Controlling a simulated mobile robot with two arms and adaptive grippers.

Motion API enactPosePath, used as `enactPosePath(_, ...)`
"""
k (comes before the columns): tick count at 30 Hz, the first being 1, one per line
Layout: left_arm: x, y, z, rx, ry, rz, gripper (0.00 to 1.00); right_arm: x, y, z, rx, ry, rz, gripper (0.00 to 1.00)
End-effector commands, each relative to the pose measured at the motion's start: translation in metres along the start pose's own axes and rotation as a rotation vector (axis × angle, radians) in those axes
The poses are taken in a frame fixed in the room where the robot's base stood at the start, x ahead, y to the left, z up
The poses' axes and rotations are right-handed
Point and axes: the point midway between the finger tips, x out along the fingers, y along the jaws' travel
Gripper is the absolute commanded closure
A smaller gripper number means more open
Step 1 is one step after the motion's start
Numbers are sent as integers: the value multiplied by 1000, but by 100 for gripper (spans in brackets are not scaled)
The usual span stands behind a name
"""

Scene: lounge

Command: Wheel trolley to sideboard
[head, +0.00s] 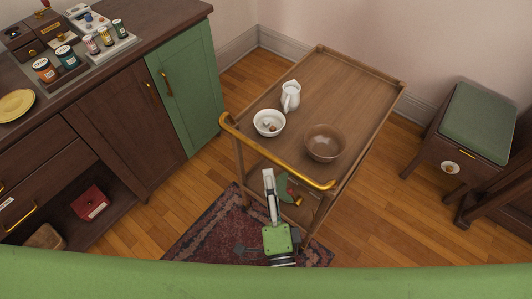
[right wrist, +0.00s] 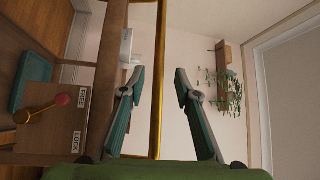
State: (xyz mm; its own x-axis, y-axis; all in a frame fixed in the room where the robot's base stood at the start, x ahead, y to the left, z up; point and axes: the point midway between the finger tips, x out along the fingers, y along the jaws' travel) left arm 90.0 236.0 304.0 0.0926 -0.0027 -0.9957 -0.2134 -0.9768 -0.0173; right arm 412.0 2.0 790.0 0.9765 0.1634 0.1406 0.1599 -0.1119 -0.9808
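The wooden trolley (head: 345,90) stands in the middle of the head view, to the right of the sideboard (head: 125,120). Its brass handle (head: 270,160) runs across the near end. A white jug (head: 290,95), a white bowl with small things in it (head: 269,122) and a brown bowl (head: 324,143) are on its top. My right gripper (head: 269,176) is at the handle. In the right wrist view its fingers (right wrist: 160,75) are spread, with the brass bar (right wrist: 158,60) between them in the picture; contact is not clear. My left gripper is out of view.
A panel marked FREE and LOCK (right wrist: 65,130) has a red-knobbed lever (right wrist: 62,100). A patterned rug (head: 205,230) lies by the near end of the trolley. A green-cushioned stool (head: 478,122) stands at the right. Bare floor shows between sideboard and trolley.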

Motion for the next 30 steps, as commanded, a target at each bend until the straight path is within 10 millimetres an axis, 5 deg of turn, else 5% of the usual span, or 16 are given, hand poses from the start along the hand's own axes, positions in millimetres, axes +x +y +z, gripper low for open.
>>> enactPosePath(6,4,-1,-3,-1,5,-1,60,47,1,0,1,1,-1,70)
enactPosePath(12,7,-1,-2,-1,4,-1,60,72,2,0,-1,0,1,70)
enactPosePath(24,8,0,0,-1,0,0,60,81,1,0,-2,-1,2,70)
enactPosePath(28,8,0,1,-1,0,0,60,81,1,0,-2,-2,2,99)
enactPosePath(30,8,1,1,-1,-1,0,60,81,1,0,-2,-2,2,100)
